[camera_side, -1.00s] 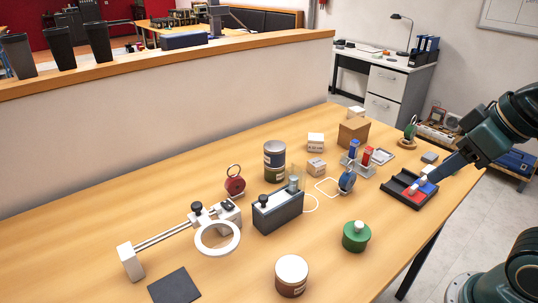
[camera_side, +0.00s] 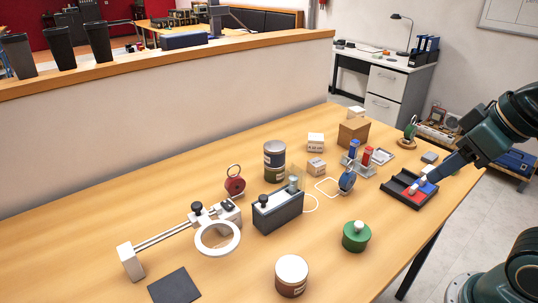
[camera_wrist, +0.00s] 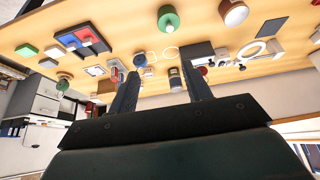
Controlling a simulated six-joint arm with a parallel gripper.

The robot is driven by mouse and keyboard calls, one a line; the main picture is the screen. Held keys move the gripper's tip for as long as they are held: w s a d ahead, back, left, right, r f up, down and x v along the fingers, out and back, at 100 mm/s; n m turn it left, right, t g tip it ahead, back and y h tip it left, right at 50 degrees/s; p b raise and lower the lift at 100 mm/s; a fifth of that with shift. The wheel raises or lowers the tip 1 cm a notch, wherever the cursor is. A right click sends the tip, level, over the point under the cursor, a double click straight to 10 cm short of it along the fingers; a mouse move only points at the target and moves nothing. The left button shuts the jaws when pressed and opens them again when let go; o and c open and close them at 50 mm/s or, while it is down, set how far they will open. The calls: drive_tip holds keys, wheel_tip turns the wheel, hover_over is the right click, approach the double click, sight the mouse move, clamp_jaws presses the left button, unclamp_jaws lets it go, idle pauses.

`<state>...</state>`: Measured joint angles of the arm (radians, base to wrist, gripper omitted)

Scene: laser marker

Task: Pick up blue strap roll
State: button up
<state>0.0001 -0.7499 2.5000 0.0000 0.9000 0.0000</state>
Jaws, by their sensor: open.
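The blue strap roll (camera_side: 347,181) stands upright near the middle of the table, between the clear-and-dark box and the small rack. It also shows in the wrist view (camera_wrist: 140,60), close to the left finger. My gripper (camera_side: 430,176) is at the right, over or near the dark tray, apart from the roll. In the wrist view my gripper (camera_wrist: 160,72) has its two fingers spread with nothing held between them. The side view does not clearly show the fingertips.
A dark tray (camera_side: 399,194) holds red and blue pieces. A rack (camera_side: 358,168) with blue and red items stands behind the roll. A green lidded pot (camera_side: 356,236) is in front. A red roll (camera_side: 235,182) and a green roll (camera_side: 410,129) stand apart. The front table area is fairly open.

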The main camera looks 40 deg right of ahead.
drive_tip(key=shift+w, duration=0.1)
drive_tip(key=n+g+y, duration=0.3)
drive_tip(key=n+g, duration=0.2)
drive_tip(key=n, duration=0.8)
hover_over(348, 176)
drive_tip(key=s+a, duration=0.2)
drive_tip(key=s, duration=0.1)
drive_tip(key=f, duration=0.2)
drive_tip(key=w+d+f+n+g+y, duration=0.1)
drive_tip(key=w+d+f+n, duration=0.3)
drive_tip(key=d+f, duration=0.3)
drive_tip(key=shift+d+n+y, duration=0.3)
drive_tip(key=shift+d+n, duration=0.45)
drive_tip(key=shift+n, duration=0.15)
drive_tip(key=shift+x, duration=4.3)
